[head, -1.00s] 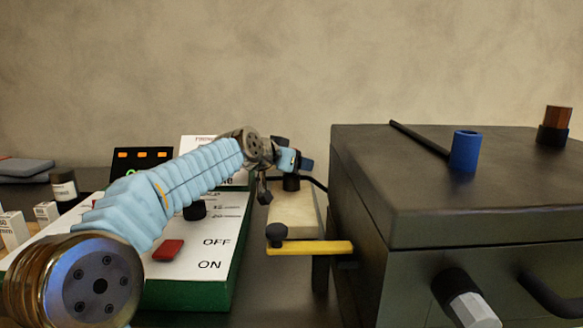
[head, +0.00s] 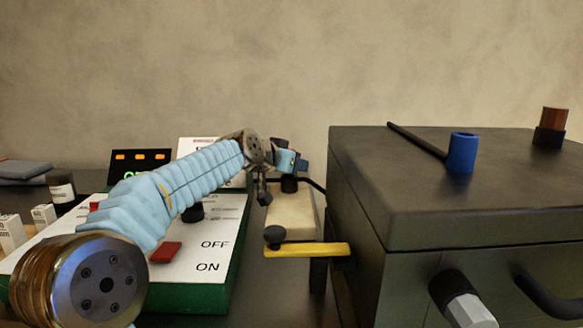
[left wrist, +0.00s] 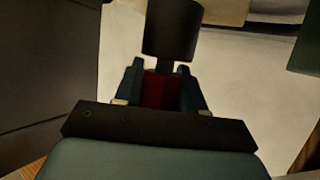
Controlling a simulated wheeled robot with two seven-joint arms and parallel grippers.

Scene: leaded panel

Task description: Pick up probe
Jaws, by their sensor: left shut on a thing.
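My left gripper (head: 290,162) is above the far end of a cream block (head: 291,222), left of the dark box. In the left wrist view its two fingers (left wrist: 160,72) are shut on a dark red piece (left wrist: 162,89) with a thin neck and a wide black cylinder (left wrist: 172,30) beyond it. This held piece looks like the probe, but I cannot be sure. In the head view a black part (head: 289,184) shows just below the fingers, near a dark cable (head: 314,184). I cannot tell whether it touches the block. My right gripper is not in view.
The large dark box (head: 455,195) fills the right, with a blue cylinder (head: 462,153) and black rod on top. A yellow bar (head: 307,250) and black knob (head: 274,236) are at the block's near end. A green-edged panel (head: 205,262) lies under my left arm.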

